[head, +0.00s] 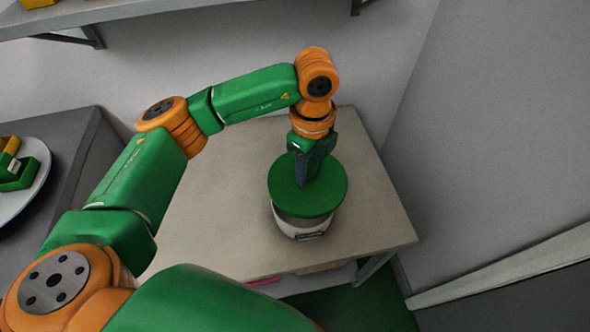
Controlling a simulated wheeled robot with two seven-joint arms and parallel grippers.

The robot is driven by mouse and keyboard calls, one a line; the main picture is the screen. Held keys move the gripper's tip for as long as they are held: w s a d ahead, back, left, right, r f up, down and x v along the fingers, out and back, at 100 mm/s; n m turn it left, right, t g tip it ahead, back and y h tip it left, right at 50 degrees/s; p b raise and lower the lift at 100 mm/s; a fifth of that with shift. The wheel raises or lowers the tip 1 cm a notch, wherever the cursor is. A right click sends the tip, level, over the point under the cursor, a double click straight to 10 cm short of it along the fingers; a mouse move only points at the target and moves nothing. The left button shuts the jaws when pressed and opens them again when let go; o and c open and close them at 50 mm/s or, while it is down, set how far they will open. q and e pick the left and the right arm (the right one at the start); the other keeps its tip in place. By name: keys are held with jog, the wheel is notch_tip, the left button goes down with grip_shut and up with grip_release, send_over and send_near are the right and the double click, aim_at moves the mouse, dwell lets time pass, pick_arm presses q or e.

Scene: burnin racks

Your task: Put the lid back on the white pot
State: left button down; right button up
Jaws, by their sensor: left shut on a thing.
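The white pot (298,226) stands upright on the grey table, near its right side. A round green lid (325,195) lies over the pot's top and hides its opening. I cannot tell whether the lid is fully seated or just above the rim. My left gripper (303,180) points down at the middle of the lid and is shut on it, though the grip point itself is mostly hidden by the fingers. My right gripper is not in view.
The table top (215,235) is bare left of the pot. A wall rises behind and to the right. A darker counter at the left holds a round plate (38,188) with green and yellow blocks (18,172). A shelf (200,14) hangs at the top.

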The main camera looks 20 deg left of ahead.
pick_arm(q)
jog(key=shift+w+d+n, duration=0.2)
jog(key=shift+w+n, duration=0.05)
jog(key=shift+n, duration=0.05)
jog(key=shift+s+a+f, duration=0.1)
jog(key=shift+a+f, duration=0.1)
jog(key=shift+s+a+f+b, duration=0.3)
jog(key=shift+a+f+b, duration=0.2)
jog(key=shift+f+b, duration=0.3)
notch_tip(320, 180, down, 4)
jog(key=b, duration=0.3)
jog(key=shift+w+d+f, duration=0.1)
jog(key=shift+f, duration=0.05)
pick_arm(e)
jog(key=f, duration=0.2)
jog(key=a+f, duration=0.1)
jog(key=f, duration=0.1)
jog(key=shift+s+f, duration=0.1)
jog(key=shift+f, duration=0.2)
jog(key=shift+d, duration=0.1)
pick_arm(q)
jog(key=shift+f+b, duration=0.2)
jog(key=shift+b, duration=0.4)
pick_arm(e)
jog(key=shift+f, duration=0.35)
